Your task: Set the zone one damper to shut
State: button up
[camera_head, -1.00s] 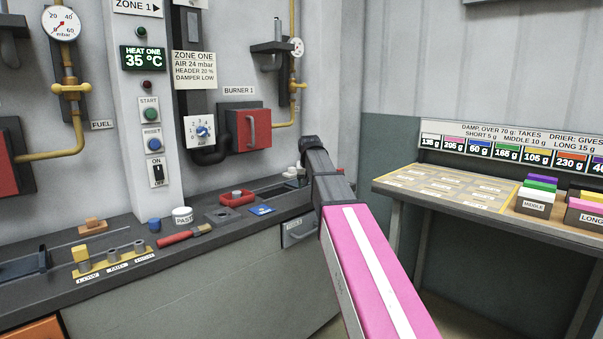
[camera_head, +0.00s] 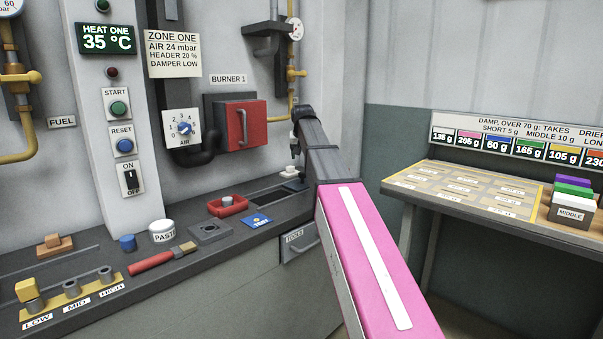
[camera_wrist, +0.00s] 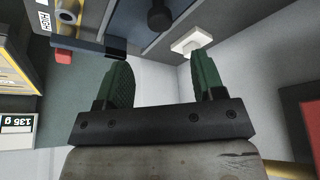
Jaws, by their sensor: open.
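A yellow plate (camera_head: 75,302) with posts labelled LOW, MID and HIGH lies at the front left of the bench in the head view. A yellow block (camera_head: 27,290) sits at its LOW end. The zone one sign (camera_head: 173,54) on the wall reads DAMPER LOW. I see no mark reading shut, and cannot tell for sure which part is the damper. My gripper (camera_wrist: 160,62) is open, with two green fingers apart and nothing between them. In the head view it is mostly hidden behind my arm, above the back right of the bench.
The air dial (camera_head: 184,128) and red burner box (camera_head: 240,124) are on the wall. A red-handled brush (camera_head: 160,258), paste jar (camera_head: 163,231), red tray (camera_head: 228,205) and blue card (camera_head: 256,220) lie on the bench. A sample table (camera_head: 470,195) stands to the right.

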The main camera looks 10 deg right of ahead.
aim_at(302, 173)
jog(key=x, duration=1)
grip_shut()
jog(key=s+a, duration=0.4)
jog(key=a, duration=0.1)
jog(key=s+a, duration=0.3)
jog(key=a, duration=0.2)
jog(key=s+a, duration=0.4)
jog(key=a, duration=0.2)
jog(key=shift+s+f, duration=0.1)
jog(key=shift+s, duration=0.25)
